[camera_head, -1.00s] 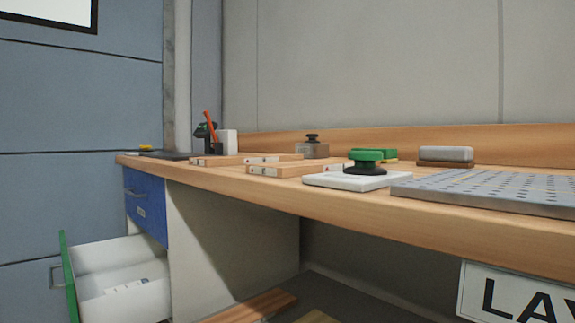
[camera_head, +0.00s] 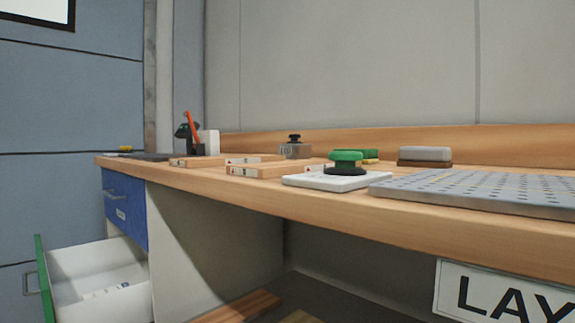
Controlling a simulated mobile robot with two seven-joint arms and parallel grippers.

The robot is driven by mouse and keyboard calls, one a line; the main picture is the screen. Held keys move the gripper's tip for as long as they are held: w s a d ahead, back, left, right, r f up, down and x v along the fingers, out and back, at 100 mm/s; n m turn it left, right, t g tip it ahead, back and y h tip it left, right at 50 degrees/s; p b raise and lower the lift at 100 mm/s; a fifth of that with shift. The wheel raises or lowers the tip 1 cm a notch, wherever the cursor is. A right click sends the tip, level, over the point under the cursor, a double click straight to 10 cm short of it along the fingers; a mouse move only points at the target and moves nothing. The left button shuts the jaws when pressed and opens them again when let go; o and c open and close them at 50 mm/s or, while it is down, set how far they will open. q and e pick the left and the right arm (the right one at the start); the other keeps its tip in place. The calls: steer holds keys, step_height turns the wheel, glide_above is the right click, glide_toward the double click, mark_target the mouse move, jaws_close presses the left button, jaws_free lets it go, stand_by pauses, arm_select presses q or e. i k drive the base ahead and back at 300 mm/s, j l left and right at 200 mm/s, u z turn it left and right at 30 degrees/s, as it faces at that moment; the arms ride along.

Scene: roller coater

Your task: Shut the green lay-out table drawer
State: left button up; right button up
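The green-fronted drawer (camera_head: 45,285) stands pulled out at the lower left, under the blue drawer (camera_head: 124,209) of the lay-out table (camera_head: 230,184). Its white inside shows, with a small pale item (camera_head: 105,291) lying in it. A grey handle (camera_head: 31,283) is on the outer side of its green front. The drawer's lower part is cut off by the picture's bottom edge. The blue drawer above it is shut. Neither of my grippers is in view.
The table top carries a perforated grey plate (camera_head: 480,192), a green-knobbed tool on a white slab (camera_head: 337,182), wooden frames (camera_head: 270,171) and a pen holder (camera_head: 197,148). A sign (camera_head: 505,294) hangs at the front right. Wooden boards (camera_head: 240,307) lie below.

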mark_target(66, 275)
steer(key=u, duration=1.15)
